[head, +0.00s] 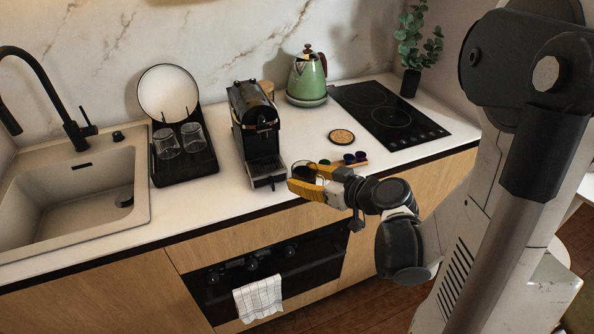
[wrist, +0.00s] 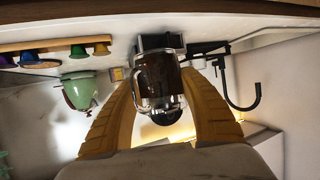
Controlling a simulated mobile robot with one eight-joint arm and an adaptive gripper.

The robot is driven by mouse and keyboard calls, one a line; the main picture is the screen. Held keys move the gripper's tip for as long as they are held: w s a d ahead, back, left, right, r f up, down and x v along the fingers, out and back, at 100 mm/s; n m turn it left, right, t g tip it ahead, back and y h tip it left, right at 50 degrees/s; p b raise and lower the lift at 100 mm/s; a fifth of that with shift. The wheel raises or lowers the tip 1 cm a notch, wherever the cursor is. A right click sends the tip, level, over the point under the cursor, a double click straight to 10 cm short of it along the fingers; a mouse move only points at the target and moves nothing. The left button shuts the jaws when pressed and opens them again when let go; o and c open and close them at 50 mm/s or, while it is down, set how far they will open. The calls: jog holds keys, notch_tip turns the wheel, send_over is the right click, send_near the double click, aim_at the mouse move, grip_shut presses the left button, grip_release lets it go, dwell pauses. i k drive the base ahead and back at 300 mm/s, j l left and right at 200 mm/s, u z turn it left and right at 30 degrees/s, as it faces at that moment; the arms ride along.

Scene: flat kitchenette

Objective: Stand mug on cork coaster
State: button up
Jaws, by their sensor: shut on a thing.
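The mug (wrist: 156,74) is clear glass with a dark brown filling. In the wrist view it sits between the two yellow fingers of my gripper (wrist: 160,92), which is shut on it. In the head view the gripper (head: 308,180) is by the counter's front edge, right of the coffee machine's front. The mug (head: 303,172) shows there only in part, behind the near finger. The round cork coaster (head: 341,136) lies flat and bare on the counter, behind and to the right of the gripper.
A wooden strip with several coloured capsules (head: 349,159) lies between the gripper and coaster. The black coffee machine (head: 256,130) stands left, a green kettle (head: 307,76) behind, and the black hob (head: 388,114) right of the coaster. A drying rack (head: 182,150) and sink (head: 70,195) are farther left.

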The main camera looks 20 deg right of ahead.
aim_at(344, 137)
jog(key=i+z, duration=0.25)
jog(key=z, duration=0.2)
jog(key=i+j+z, duration=0.15)
jog(key=z, duration=0.25)
jog(key=i+j+z, duration=0.25)
jog(key=z, duration=0.2)
jog(key=i+j+z, duration=0.2)
jog(key=z, duration=0.25)
